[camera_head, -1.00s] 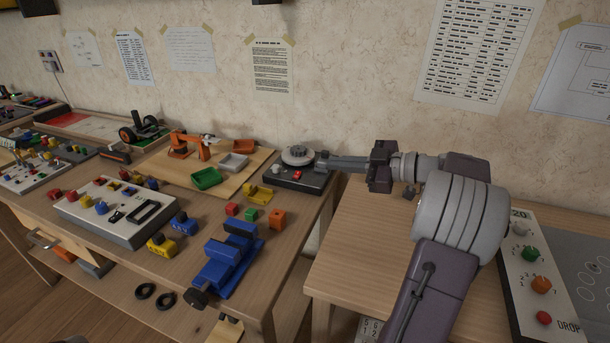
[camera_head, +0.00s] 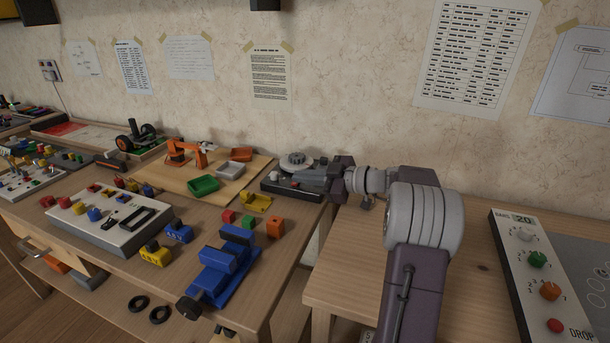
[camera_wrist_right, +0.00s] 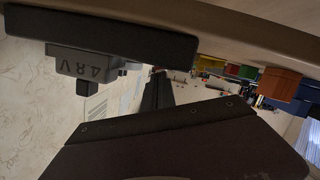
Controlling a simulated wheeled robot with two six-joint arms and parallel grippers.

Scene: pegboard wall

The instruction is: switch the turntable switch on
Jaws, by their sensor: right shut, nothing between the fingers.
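The turntable (camera_head: 281,191) is a dark box with a round grey platter (camera_head: 297,160) on top, at the back right corner of the left table. A small red part (camera_head: 294,184) shows on its top, partly hidden by my right gripper, and I cannot tell the switch's position. My right gripper (camera_head: 306,177) is shut and empty, reaching in from the right over the turntable's right side. Whether it touches the switch cannot be told. In the right wrist view, which looks upside down, a dark slab with a grey marked part (camera_wrist_right: 88,62) shows beside my dark gripper. My left gripper is not in view.
A yellow bracket (camera_head: 256,203), a green tray (camera_head: 203,185) and an orange toy arm (camera_head: 186,152) lie left of the turntable. A blue vise (camera_head: 225,265) stands at the front. The wall is close behind. The right table's near part (camera_head: 340,270) is bare.

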